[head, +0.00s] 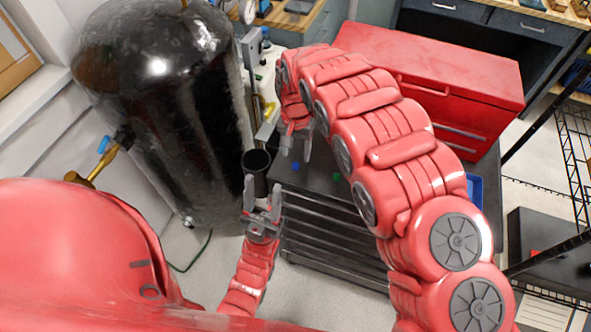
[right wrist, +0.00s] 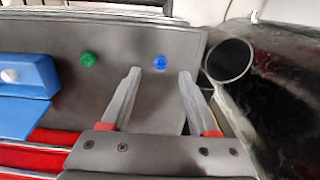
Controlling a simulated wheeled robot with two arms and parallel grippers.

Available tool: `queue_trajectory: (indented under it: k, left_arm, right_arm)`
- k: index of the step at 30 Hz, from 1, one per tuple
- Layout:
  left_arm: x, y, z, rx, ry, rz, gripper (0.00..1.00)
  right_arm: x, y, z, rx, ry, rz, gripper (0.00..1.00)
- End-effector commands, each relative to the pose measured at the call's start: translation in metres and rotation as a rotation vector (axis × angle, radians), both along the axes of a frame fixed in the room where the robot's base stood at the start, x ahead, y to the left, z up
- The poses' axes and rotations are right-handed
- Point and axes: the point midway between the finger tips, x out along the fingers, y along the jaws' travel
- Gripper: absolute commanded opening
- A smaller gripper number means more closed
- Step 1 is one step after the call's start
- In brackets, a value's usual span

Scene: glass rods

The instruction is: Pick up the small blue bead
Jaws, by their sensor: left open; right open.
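The small blue bead (head: 295,166) lies on the dark cart top (head: 322,184). In the right wrist view the blue bead (right wrist: 160,62) shows between and just beyond the fingertips of my right gripper (right wrist: 160,72), which is open and empty. In the head view my right gripper (head: 296,150) hangs over the cart's left end, near the bead.
A green bead (right wrist: 88,59) lies beside the blue one. A blue bin (right wrist: 25,85) holds a white ball (right wrist: 9,75).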

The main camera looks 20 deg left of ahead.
Motion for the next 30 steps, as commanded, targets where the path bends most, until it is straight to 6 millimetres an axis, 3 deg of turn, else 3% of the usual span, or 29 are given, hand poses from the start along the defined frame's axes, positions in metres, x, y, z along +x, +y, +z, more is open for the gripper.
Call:
queue_trajectory:
  k: [7,12,18,25,30]
  left_arm:
    - [0.000,0.000,0.017,0.000,0.000,0.000,0.50]
    - [0.000,0.000,0.032,0.000,0.000,0.000,0.50]
    - [0.000,0.000,0.037,0.000,0.000,0.000,0.50]
    - [0.000,0.000,0.036,0.000,-0.001,0.000,0.50]
    - [0.000,0.000,0.036,0.000,0.000,0.000,0.50]
  right_arm:
    - [0.000,0.000,-0.010,-0.001,0.003,-0.001,0.61]
    - [0.000,0.001,-0.030,0.000,0.004,-0.002,0.61]
    - [0.000,0.002,-0.049,0.001,0.002,-0.001,0.61]
    - [0.001,0.002,-0.051,0.001,0.001,-0.001,0.61]
    - [0.001,0.002,-0.051,0.001,0.000,-0.001,0.30]
